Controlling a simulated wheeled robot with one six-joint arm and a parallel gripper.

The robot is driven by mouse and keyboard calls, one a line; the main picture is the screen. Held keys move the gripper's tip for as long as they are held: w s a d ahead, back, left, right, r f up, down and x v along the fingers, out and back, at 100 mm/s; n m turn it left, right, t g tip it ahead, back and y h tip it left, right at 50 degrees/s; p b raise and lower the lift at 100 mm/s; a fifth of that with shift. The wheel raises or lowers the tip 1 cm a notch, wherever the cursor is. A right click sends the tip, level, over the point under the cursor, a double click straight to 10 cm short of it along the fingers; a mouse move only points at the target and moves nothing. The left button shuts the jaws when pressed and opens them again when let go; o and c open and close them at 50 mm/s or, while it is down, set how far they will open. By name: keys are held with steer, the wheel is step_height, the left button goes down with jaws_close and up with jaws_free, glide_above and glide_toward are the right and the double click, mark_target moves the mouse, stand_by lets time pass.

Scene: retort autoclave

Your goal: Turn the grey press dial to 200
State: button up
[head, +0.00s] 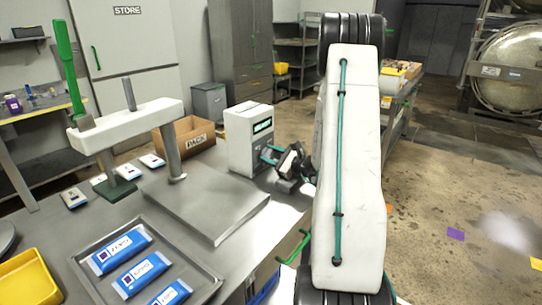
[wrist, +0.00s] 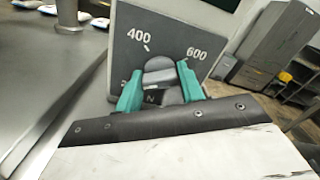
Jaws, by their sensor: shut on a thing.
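The grey press dial (wrist: 158,66) sits on a grey panel (wrist: 122,62) in the wrist view. The panel carries the numbers 400 at upper left and 600 at right; a partly hidden number starting with 2 shows at lower left. A short white mark lies just below 400, above the dial; I cannot tell whether it is on the dial or the panel. My gripper (wrist: 160,84) has its teal fingers on either side of the dial and is shut on it. In the head view my gripper (head: 276,158) is at the white press box (head: 243,150), its dial hidden.
The box has a small green-lit display (head: 262,125). Left of it are a metal plate (head: 205,203), a white press arm (head: 125,125) with a green lever, and a cardboard box (head: 184,137). A tray (head: 206,281) of blue packs lies in front. Open floor is at right.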

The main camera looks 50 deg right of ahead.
steer(key=o, duration=1)
steer(key=shift+s+d, duration=0.15)
steer(key=shift+s, duration=1.8)
steer(key=shift+s+d, duration=0.15)
steer(key=shift+s, duration=1.8)
